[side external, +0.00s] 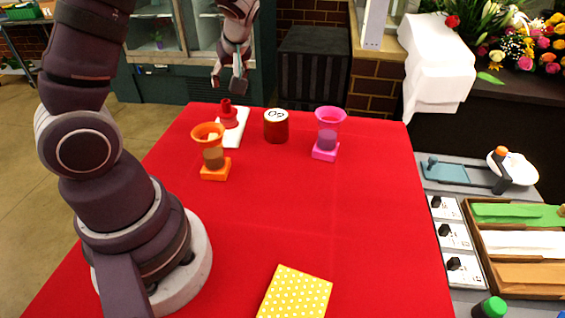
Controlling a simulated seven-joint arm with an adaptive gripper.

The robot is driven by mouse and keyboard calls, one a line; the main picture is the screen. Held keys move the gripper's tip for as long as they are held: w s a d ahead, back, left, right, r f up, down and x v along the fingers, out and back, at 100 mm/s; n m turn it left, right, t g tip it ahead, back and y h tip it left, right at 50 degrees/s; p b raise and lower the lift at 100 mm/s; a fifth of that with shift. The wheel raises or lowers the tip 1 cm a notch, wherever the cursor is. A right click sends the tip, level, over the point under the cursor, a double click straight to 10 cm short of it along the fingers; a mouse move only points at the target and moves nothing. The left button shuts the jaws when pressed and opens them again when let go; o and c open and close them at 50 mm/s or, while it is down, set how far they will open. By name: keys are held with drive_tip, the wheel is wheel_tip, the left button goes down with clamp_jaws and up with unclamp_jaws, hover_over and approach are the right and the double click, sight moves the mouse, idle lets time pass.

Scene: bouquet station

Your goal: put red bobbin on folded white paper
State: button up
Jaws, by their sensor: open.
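The red bobbin (228,115) stands upright at the far left of the red table, with its narrow spool above a wider base. It appears to rest on the folded white paper (233,138), whose visible parts show around and in front of it. My gripper (231,91) is open and empty, pointing down just above the bobbin. A small gap seems to lie between the fingers and the bobbin's top. The part of the paper behind the bobbin is hidden.
An orange hourglass-shaped holder (212,152) stands in front of the paper. A dark red can with a white lid (276,127) and a pink holder (327,134) stand to the right. A yellow dotted packet (296,293) lies at the near edge. The table's middle is clear.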

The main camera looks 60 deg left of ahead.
drive_tip(key=s+d+r+m+t+h, duration=0.1)
drive_tip(key=s+d+r+m+h, duration=0.1)
drive_tip(key=d+m, duration=0.3)
drive_tip(key=s+d+r+m+t+h, duration=0.2)
drive_tip(key=d+m, duration=0.3)
drive_tip(key=d, duration=0.3)
drive_tip(key=s+d+r+m+t+h, duration=0.1)
drive_tip(key=s+d+r+m+h, duration=0.1)
drive_tip(key=d+m, duration=0.4)
drive_tip(key=s+d+h, duration=0.1)
drive_tip(key=s, duration=0.1)
drive_tip(key=shift+s+d+r, duration=0.15)
drive_tip(key=shift+s+r, duration=0.15)
drive_tip(key=shift+s, duration=0.05)
